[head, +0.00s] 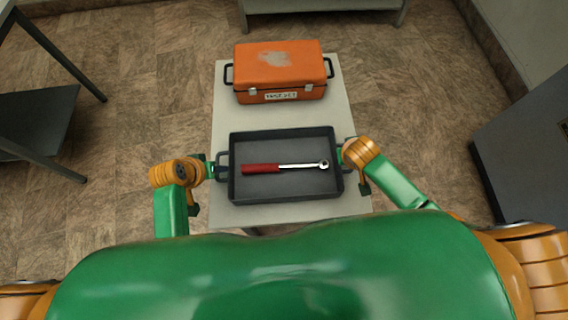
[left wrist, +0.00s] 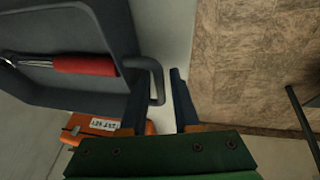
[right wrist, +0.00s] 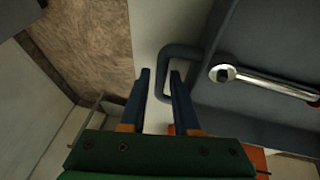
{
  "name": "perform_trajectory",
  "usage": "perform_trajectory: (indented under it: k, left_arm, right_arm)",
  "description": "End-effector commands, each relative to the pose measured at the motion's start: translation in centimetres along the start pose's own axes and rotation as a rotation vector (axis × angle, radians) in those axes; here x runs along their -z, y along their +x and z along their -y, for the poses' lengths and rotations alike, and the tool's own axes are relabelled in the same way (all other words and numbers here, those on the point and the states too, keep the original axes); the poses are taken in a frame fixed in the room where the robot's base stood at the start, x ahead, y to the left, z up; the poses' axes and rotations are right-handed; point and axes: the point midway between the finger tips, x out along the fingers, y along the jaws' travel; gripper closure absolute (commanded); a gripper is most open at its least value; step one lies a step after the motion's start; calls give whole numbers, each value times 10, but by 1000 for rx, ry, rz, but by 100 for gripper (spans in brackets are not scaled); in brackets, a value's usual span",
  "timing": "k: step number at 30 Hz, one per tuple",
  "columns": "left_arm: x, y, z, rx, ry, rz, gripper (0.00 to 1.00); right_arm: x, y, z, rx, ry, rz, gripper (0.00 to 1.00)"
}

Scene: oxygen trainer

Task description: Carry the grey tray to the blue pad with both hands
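The dark grey tray (head: 285,188) lies on a light table, with a red-handled ratchet wrench (head: 285,168) inside it. It has a loop handle at each end. My left gripper (head: 219,168) is at the tray's left handle. In the left wrist view, its fingers (left wrist: 158,95) are apart, with the handle (left wrist: 159,82) showing between them. My right gripper (head: 346,160) is at the right handle. In the right wrist view, its fingers (right wrist: 161,80) are apart, with the handle bar (right wrist: 182,51) reaching between them. Neither gripper visibly clamps its handle. I see no blue pad.
An orange toolbox (head: 280,74) with black side handles stands on the table (head: 232,118) behind the tray. A dark shelf rack (head: 38,110) is at the left, a grey bench (head: 320,5) at the back, and a dark cabinet (head: 525,145) at the right. Tiled floor between them is clear.

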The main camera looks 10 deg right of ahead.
Motion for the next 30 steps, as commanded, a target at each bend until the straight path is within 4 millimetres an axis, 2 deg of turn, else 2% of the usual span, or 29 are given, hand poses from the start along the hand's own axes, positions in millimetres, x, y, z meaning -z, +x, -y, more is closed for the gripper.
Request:
perform_trajectory:
  k: [10, 11, 13, 14, 30]
  left_arm:
    - [0, 5, 0, 0, 1, -1, 70]
    - [0, 5, 0, 0, 1, -1, 76]
    - [0, 5, 0, 0, 0, -1, 95]
    - [0, 5, 0, 0, 0, -1, 100]
    - [0, 5, 0, 0, 0, -1, 100]
  right_arm:
    - [0, 5, 0, 0, 0, -1, 70]
    - [0, 5, 0, 0, 0, -1, 76]
    - [0, 5, 0, 0, 0, 0, 95]
    - [0, 5, 0, 0, 0, 0, 100]
    - [0, 5, 0, 0, 0, 0, 100]
